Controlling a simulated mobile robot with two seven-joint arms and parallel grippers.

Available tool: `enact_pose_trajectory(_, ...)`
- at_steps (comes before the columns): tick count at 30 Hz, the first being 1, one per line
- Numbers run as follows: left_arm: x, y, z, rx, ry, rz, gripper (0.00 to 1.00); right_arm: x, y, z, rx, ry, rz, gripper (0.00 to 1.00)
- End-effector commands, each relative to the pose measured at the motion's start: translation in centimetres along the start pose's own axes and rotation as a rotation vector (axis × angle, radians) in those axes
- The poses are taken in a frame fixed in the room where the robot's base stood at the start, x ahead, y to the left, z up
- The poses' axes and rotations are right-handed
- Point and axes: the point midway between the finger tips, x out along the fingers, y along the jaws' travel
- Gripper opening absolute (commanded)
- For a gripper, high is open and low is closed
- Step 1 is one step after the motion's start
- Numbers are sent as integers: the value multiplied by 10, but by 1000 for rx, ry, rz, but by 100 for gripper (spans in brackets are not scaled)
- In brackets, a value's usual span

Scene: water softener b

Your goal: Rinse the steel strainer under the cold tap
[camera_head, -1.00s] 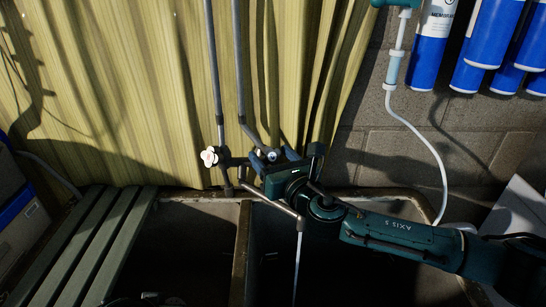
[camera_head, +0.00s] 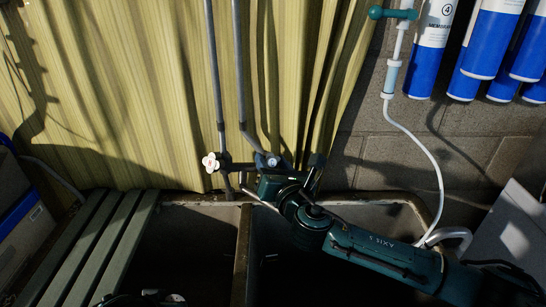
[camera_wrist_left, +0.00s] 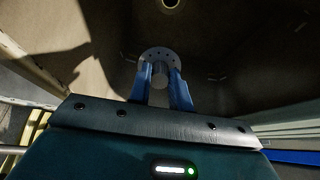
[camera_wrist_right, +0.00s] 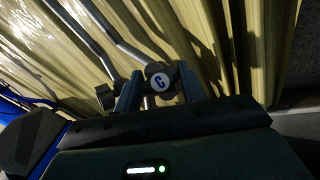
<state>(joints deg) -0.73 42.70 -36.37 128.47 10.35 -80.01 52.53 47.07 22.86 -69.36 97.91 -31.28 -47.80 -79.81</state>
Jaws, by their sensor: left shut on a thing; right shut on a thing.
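The steel strainer (camera_wrist_left: 158,53), a small grey disc with holes and a central knob, shows in the left wrist view above the sink basin floor. My left gripper (camera_wrist_left: 160,72) is shut on its knob. In the head view the cold tap (camera_head: 270,160) is partly covered by my right gripper (camera_head: 268,172). The spout's end is hidden behind my right arm, and no water stream shows.
A slatted drainboard (camera_head: 85,245) covers the left side. A divider (camera_head: 241,250) separates two dark basins. A drain (camera_wrist_left: 170,3) shows on the basin floor. Blue-and-white filter cartridges (camera_head: 431,50) hang at upper right.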

Motion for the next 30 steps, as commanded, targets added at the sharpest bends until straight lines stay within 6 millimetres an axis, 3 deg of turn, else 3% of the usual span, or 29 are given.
enact_pose_trajectory(5,0,0,0,0,0,0,0,0,0,0,7,-1,-4,18)
enact_pose_trajectory(6,0,0,0,0,0,0,0,0,0,0,7,-1,-3,43)
enact_pose_trajectory(13,0,0,0,0,0,0,0,0,0,0,6,-1,-3,62)
enact_pose_trajectory(23,0,0,0,0,0,0,0,-5,0,0,5,0,-2,62)
enact_pose_trajectory(30,1,0,1,0,0,0,0,-44,-1,-2,6,1,-1,62)
